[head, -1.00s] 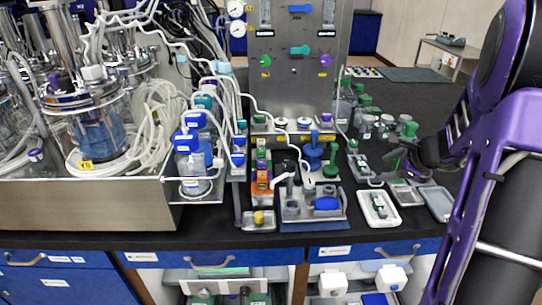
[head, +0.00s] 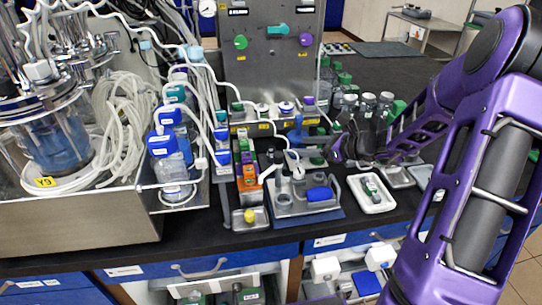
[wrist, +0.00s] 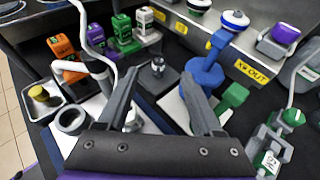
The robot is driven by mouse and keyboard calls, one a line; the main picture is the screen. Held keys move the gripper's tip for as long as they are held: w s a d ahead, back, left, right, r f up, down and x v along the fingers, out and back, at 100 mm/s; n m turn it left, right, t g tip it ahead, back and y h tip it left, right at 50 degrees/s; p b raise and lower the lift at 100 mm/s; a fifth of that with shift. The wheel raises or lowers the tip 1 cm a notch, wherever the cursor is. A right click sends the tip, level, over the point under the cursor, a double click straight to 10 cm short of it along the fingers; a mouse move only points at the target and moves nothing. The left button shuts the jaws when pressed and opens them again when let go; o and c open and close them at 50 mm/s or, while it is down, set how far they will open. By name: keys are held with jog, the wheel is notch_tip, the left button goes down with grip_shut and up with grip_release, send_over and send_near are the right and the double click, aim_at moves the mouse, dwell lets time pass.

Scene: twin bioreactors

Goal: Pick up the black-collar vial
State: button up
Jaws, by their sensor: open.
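A small clear vial with a dark collar (wrist: 158,66), seemingly the black-collar vial, stands upright in a dark grey block in the wrist view. I cannot make it out surely in the head view. My gripper (wrist: 160,84) is open, and its two dark fingers frame the vial from left and right in the picture. The vial appears beyond the fingertips, with nothing held. In the head view my gripper (head: 338,150) is at the right end of the small-parts area, partly hidden by other items.
A blue stand (wrist: 206,72) and a green piece (wrist: 234,96) are close right of the fingers. Orange and green boxes (wrist: 122,30) stand behind left. A grey holder tray (head: 290,207), a white tray (head: 374,207) and a yellow-knobbed tray (head: 236,220) lie along the bench front.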

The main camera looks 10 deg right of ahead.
aim_at(272, 154)
jog(key=shift+f+b+x, duration=0.25)
jog(key=shift+x, duration=2.2)
jog(key=shift+f+b+x, duration=0.2)
jog(key=shift+x, duration=2.2)
jog(key=shift+s+d, duration=0.2)
grip_shut()
